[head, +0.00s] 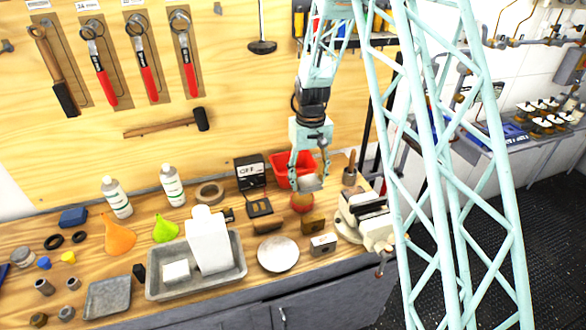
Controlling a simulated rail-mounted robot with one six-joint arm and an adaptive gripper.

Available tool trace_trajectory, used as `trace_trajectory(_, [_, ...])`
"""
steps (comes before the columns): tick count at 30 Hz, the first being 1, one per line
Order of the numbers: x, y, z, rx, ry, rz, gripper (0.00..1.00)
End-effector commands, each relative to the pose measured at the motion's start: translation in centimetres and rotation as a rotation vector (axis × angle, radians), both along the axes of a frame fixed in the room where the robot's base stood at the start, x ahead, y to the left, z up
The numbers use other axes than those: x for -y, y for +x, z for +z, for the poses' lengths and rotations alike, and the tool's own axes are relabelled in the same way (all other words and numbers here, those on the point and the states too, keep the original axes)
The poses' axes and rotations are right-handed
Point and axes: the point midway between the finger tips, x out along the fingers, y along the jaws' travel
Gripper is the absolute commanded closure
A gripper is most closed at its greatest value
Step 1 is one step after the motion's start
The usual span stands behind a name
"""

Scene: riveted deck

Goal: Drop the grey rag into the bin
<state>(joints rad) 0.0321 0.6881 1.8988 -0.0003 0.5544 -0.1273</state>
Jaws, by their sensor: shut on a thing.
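My gripper (309,176) hangs fingers-down above the right part of the wooden workbench. It is shut on a small grey, crumpled-looking thing, which I take to be the grey rag (310,184). The fingers partly cover it. The red bin (281,163) is an open box on the bench, just behind and to the left of my gripper. My gripper and the rag hide part of the bin's right side. I cannot tell how high the rag is above the bench, and it does not appear to be inside the bin.
A small orange-red round thing (302,203) is below the gripper. A vise (368,218) stands to the right, a pale round plate (278,254) in front. A grey tray (240,268) holds a white container (208,240). White bottles (172,185) stand at left. Tools hang behind.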

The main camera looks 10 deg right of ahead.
Motion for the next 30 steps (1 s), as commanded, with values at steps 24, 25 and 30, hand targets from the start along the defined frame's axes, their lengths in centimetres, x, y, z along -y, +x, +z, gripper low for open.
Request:
trace_trajectory(24, [-1.2,12.5,-0.1,0.000,0.000,0.001,0.59])
trace_trajectory(25, [-1.2,12.9,0.0,0.001,0.000,0.001,0.59])
trace_trajectory(30, [-1.4,14.5,-0.1,-0.001,0.000,0.000,0.59])
